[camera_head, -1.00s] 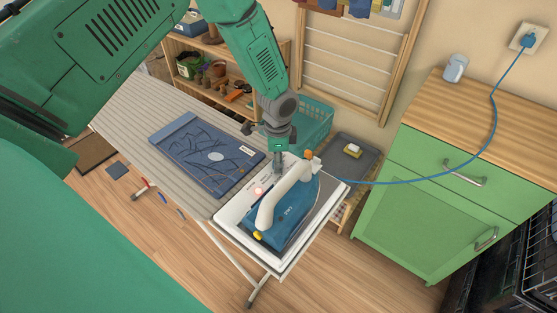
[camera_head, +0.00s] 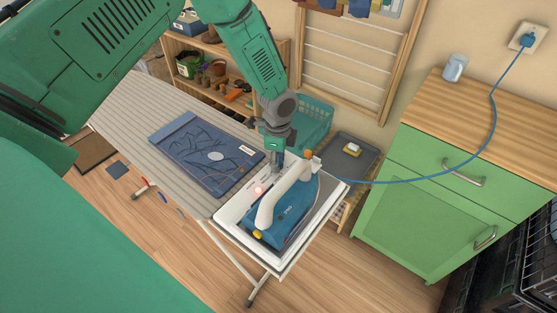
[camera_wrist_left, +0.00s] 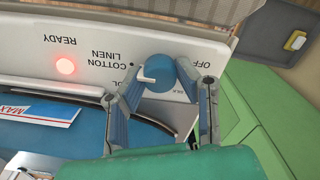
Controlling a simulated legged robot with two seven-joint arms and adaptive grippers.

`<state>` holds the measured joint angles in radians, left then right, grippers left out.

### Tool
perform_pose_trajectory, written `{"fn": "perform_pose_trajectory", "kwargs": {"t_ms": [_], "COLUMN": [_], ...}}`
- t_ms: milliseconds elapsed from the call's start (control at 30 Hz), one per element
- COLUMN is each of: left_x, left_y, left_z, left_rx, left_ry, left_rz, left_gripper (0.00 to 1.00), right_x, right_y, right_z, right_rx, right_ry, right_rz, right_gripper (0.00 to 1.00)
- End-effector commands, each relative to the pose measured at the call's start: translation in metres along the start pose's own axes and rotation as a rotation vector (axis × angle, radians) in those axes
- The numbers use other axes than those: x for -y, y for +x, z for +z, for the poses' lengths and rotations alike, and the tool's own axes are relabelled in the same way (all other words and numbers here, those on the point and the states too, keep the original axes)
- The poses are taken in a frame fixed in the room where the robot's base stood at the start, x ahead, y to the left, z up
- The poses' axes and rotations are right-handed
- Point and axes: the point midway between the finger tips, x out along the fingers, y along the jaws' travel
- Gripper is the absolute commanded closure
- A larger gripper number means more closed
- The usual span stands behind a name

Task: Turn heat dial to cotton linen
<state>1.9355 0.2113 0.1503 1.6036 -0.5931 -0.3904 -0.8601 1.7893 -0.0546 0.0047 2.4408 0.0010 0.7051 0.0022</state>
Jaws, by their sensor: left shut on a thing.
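A blue iron with a white handle (camera_head: 283,195) lies on a white control base at the near end of the ironing board. The blue heat dial (camera_wrist_left: 162,70) shows in the left wrist view between the fingers of my left gripper (camera_wrist_left: 161,82), which is shut on it. The dial's white pointer aims left and slightly down, beside partly hidden letters and just below the dot by the COTTON LINEN label (camera_wrist_left: 106,60). OFF is printed to the dial's right. In the head view my left gripper (camera_head: 278,159) is behind the handle and the dial is hidden.
A red READY light (camera_wrist_left: 65,66) glows on the panel. A folded dark blue garment (camera_head: 205,155) lies on the striped ironing board (camera_head: 118,115). A blue cord runs to the wall socket (camera_head: 528,38) over the green cabinet (camera_head: 420,215). A teal basket (camera_head: 310,120) stands behind.

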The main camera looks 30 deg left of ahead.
Motion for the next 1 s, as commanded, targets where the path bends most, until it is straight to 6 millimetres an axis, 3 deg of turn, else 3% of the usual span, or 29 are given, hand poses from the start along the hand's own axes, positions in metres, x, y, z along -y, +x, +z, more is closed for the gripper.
{"fn": "perform_pose_trajectory", "kwargs": {"t_ms": [100,133,167,567,667,1000], "left_x": [0.003,0.003,0.003,0.001,0.002,0.003], "left_y": [-0.002,-0.002,-0.002,-0.006,-0.019,-0.090], "left_z": [0.000,0.000,0.001,0.000,0.000,0.000], "left_rx": [-0.001,0.000,0.000,0.000,-0.001,-0.002], "left_ry": [0.001,0.000,0.000,-0.001,-0.002,0.000], "left_rz": [-0.008,-0.008,-0.007,-0.004,-0.004,-0.006], "left_gripper": [1.00,0.62,0.52,0.52,0.52,0.52], "right_x": [0.000,0.000,0.000,0.000,0.000,0.000], "right_y": [0.000,0.000,0.000,-0.001,-0.001,-0.001], "right_z": [0.000,0.000,0.000,0.003,0.003,0.003], "right_rx": [0.000,0.000,0.000,-0.003,-0.003,-0.003], "right_ry": [0.000,0.000,0.000,0.000,0.000,0.000], "right_rz": [0.000,0.000,0.000,0.000,0.000,0.000], "right_gripper": [0.48,0.48,0.48,0.48,0.48,0.48]}}
